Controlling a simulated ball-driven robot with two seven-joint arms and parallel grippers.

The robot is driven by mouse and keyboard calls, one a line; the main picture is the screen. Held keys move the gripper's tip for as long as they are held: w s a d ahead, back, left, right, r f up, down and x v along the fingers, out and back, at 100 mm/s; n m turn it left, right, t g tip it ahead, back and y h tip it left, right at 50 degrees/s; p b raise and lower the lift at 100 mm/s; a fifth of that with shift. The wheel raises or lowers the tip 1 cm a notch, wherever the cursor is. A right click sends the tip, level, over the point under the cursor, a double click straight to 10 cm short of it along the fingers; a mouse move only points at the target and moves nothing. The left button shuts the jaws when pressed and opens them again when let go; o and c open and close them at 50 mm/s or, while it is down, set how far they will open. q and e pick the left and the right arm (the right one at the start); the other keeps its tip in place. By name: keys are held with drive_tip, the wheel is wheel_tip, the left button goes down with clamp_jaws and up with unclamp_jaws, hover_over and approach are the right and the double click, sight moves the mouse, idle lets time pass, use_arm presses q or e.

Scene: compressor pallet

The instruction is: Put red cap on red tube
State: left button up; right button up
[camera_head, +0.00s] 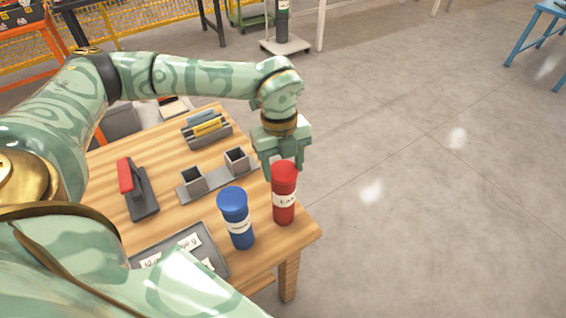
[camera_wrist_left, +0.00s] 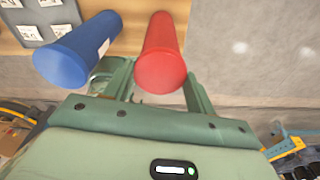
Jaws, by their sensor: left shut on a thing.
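The red tube (camera_head: 284,214) stands upright near the right corner of the wooden table, with a white label around its middle. The red cap (camera_head: 285,168) shows at its top, in line with the tube; I cannot make out a gap or seam between them. In the left wrist view the cap (camera_wrist_left: 162,74) lies between the fingers. My left gripper (camera_head: 285,163) reaches in from behind at the height of the tube's top and is shut on the red cap. Part of its fingers is hidden behind the cap. My right gripper is not in view.
A blue tube with a blue cap (camera_head: 232,202) stands close by on the left. A grey holder with two square cups (camera_head: 214,182), a red-handled tool (camera_head: 126,176), a rack with a yellow item (camera_head: 207,139) and a grey tray (camera_head: 217,257) share the table. Open floor lies right.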

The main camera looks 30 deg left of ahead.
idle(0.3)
use_arm(q)
drive_tip(key=o, duration=1.4)
drive_tip(key=shift+o, duration=0.2)
drive_tip(key=shift+r+p, duration=2.95)
drive_tip(key=shift+r, duration=0.55)
